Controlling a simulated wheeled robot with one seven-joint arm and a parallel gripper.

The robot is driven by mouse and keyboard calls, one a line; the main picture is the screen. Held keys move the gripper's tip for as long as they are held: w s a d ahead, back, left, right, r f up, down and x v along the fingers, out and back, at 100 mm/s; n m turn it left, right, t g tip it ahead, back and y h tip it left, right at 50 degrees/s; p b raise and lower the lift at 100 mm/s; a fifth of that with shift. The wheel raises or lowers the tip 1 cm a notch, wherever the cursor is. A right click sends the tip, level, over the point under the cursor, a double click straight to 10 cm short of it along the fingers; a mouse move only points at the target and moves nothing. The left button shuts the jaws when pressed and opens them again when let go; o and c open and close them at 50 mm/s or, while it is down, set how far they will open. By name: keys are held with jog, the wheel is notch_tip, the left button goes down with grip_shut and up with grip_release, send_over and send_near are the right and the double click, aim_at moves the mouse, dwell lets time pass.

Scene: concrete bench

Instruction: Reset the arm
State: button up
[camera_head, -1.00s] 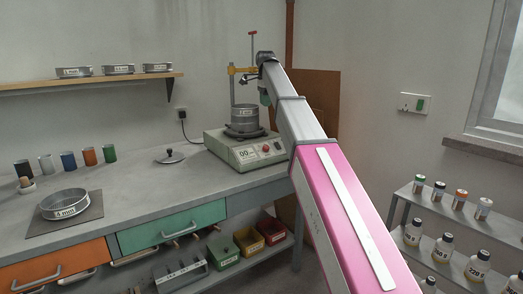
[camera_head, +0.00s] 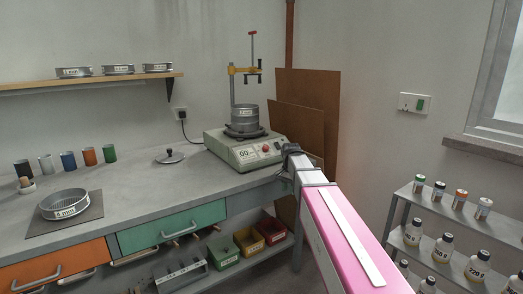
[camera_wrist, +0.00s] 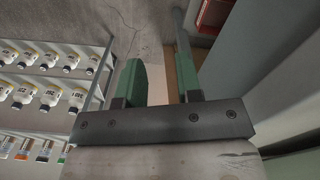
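My gripper is hidden in the head view. In the wrist view my gripper (camera_wrist: 159,62) shows two green fingers spread apart, with nothing between them but floor behind. The sieve shaker (camera_head: 240,150) stands at the right end of the bench with a labelled sieve (camera_head: 245,115) on it, clear of my arm.
The grey bench (camera_head: 125,180) holds a sieve on a dark mat (camera_head: 95,212), a lid (camera_head: 170,156) and several coloured cups. Coloured bins (camera_head: 248,241) stand on the shelf below. A rack of bottles (camera_head: 420,205) stands at the right. Brown boards (camera_head: 310,95) lean on the wall.

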jog(key=s+d+f+n, duration=0.3)
jog(key=s+f, duration=0.6)
jog(key=s, duration=0.1)
jog(key=s+d+f+n, duration=0.3)
jog(key=s+f+n, duration=0.1)
jog(key=s+f, duration=0.5)
jog(key=shift+s+d+f, duration=0.4)
jog(key=shift+s, duration=0.85)
